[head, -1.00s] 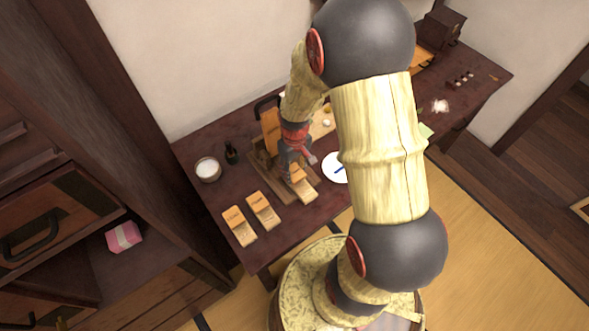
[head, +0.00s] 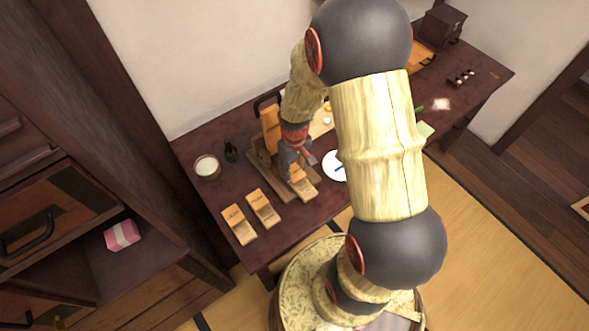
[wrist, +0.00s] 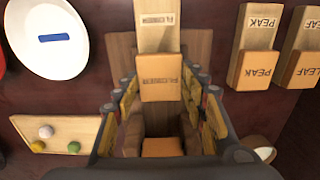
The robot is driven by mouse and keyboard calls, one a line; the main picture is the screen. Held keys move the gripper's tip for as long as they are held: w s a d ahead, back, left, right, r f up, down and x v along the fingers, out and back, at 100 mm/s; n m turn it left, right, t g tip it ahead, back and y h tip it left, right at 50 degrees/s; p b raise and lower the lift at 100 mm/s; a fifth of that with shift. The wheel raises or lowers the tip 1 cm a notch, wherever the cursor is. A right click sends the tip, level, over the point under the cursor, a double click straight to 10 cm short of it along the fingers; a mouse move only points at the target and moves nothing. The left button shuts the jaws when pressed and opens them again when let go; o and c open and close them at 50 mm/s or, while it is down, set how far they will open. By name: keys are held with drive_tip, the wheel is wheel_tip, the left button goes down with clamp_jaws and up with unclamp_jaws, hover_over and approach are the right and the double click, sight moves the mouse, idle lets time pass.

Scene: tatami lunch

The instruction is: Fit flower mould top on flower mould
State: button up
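The flower mould top (wrist: 161,83) is a light wooden block marked FLOWER, upside down in the wrist view. It lies across the near end of the flower mould (wrist: 157,34), whose lettered handle sticks out beyond it. I cannot tell whether the top sits flush. My gripper (wrist: 163,88) is open around the top, with a gap on each side of the block. In the head view the mould (head: 303,184) shows at the front of a wooden stand, below my gripper (head: 298,163), whose fingertips are partly hidden there.
The peak mould (wrist: 255,70) and leaf mould (wrist: 302,68) lie to one side on the dark table. A white plate (wrist: 62,58) with a blue strip is on the other side, near a wooden tray (wrist: 82,125) with small balls. A white-filled bowl (head: 206,166) stands at the back left.

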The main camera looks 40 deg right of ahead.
drive_tip(key=o, duration=0.5)
drive_tip(key=shift+r, duration=0.1)
wheel_tip(320, 180, up, 12)
idle(0.5)
idle(0.4)
